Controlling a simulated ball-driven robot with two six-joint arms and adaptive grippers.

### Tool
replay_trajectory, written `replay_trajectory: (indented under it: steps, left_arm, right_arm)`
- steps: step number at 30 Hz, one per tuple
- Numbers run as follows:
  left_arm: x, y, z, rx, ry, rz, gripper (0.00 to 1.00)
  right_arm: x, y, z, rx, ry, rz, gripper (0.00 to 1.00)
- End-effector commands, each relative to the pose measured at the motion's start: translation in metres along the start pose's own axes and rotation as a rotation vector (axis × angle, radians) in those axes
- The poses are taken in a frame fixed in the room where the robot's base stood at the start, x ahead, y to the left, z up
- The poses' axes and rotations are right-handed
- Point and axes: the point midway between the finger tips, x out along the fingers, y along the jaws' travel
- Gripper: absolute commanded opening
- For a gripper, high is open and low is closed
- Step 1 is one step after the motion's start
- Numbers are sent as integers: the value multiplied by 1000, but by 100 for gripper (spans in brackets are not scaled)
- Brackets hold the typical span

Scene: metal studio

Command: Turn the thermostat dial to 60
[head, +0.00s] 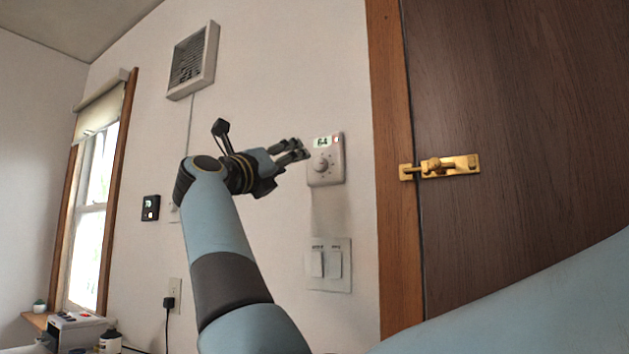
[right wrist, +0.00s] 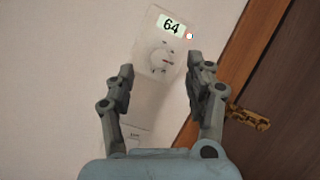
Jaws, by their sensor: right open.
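The white thermostat (head: 336,172) is mounted on the wall, left of the wooden door frame. Its display reads 64 in the head view and also in the right wrist view (right wrist: 171,26). Its round dial (head: 321,165) sits below the display and shows as a pale knob in the right wrist view (right wrist: 159,60). My right gripper (head: 298,149) is open and empty, its fingers pointing at the thermostat from the left. In the right wrist view the fingertips (right wrist: 164,72) are spread wide, with the dial ahead between them. No contact is visible. My left gripper is not in view.
A double switch plate (head: 329,281) is below the thermostat. A brass latch (head: 440,167) sits on the dark door (head: 520,90) to the right. A small black panel (head: 150,207), a vent (head: 193,60) and a window (head: 88,235) are to the left.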

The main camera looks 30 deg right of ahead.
Motion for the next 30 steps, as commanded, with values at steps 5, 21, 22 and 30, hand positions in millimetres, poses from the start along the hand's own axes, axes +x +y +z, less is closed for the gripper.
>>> replay_trajectory:
  steps: [5, 21, 22, 30]
  left_arm:
    - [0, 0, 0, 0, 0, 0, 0]
    - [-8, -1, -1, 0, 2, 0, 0]
    - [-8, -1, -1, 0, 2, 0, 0]
    - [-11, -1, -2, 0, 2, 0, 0]
  right_arm:
    - [-2, -7, 17, 170, 302, 46, 54]
    - [57, -3, -7, 206, 401, 61, 54]
    - [62, -2, -10, 205, 401, 60, 54]
    - [90, 1, -21, 207, 400, 62, 54]
